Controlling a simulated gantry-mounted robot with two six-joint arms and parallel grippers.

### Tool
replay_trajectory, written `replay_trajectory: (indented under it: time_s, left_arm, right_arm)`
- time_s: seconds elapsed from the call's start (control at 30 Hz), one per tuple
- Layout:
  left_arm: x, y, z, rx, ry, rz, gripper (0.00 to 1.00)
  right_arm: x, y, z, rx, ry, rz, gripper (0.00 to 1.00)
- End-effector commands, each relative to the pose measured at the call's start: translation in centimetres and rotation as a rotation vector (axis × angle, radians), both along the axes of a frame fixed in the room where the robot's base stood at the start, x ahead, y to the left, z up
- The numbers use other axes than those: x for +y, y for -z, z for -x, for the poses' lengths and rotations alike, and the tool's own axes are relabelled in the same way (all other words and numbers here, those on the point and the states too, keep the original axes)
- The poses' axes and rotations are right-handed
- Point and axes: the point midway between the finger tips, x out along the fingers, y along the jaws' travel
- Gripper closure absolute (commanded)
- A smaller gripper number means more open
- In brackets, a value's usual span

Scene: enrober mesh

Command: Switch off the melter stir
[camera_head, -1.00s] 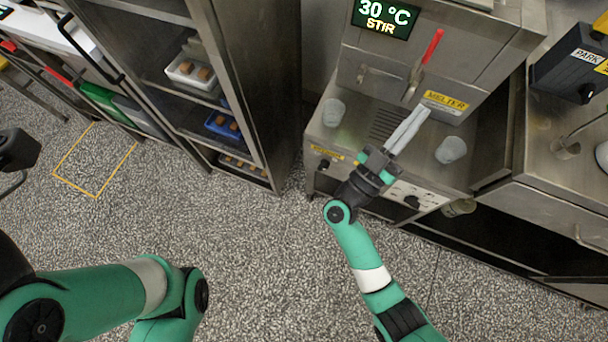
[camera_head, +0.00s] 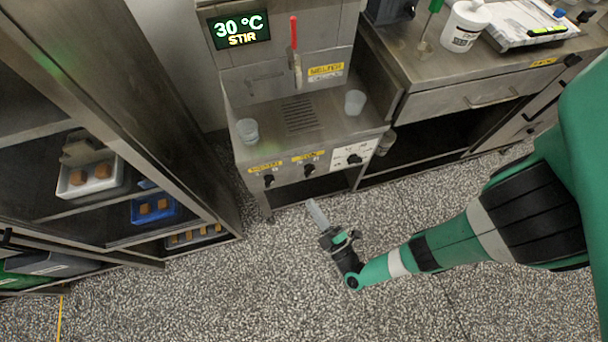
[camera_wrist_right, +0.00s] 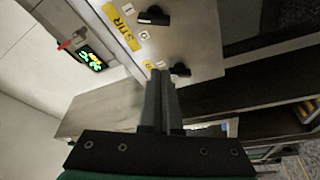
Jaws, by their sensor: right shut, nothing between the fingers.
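The melter (camera_head: 280,95) stands at top centre, its screen (camera_head: 239,30) reading 30 °C and STIR. On its front are a left knob (camera_head: 268,180), a middle knob (camera_head: 309,170) and a right knob (camera_head: 354,159). In the right wrist view, the yellow STIR label (camera_wrist_right: 122,25) is beside the middle knob (camera_wrist_right: 153,16); the left knob (camera_wrist_right: 180,69) is near my fingertips. The knobs' exact settings are too small to tell. My right gripper (camera_head: 317,212) is shut and empty, below the knob panel and apart from it in the head view. My left gripper is out of view.
A red-handled lever (camera_head: 294,35) and two cups (camera_head: 248,131) (camera_head: 355,102) are on the melter. A rack with trays (camera_head: 90,190) stands left. A bench (camera_head: 480,75) with a white tub (camera_head: 464,27) is right. The speckled floor in front is clear.

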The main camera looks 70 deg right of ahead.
Motion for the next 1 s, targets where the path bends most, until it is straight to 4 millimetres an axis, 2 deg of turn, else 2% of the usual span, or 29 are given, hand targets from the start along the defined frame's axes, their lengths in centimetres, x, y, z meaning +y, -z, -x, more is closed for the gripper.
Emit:
replay_trajectory:
  time_s: [0.17,0.37,0.57,0.8,0.87,1.0]
  left_arm:
    - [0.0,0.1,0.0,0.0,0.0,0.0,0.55]
    - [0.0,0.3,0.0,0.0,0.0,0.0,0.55]
    - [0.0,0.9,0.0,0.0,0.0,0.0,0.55]
    - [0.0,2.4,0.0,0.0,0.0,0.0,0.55]
    - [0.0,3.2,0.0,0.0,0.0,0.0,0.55]
    - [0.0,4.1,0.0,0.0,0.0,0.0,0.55]
  right_arm:
    - [-0.3,-0.1,-0.3,-0.002,0.002,-0.001,1.0]
    - [-1.6,-0.3,-1.7,-0.003,0.009,-0.002,1.0]
    - [-3.6,-0.8,-4.0,-0.004,0.01,-0.001,1.0]
    - [-6.6,-1.5,-7.8,-0.006,0.008,0.0,1.0]
    - [-7.1,-0.4,-6.7,0.002,0.005,0.0,1.0]
    - [-7.9,0.3,-5.3,-0.001,0.004,0.0,1.0]
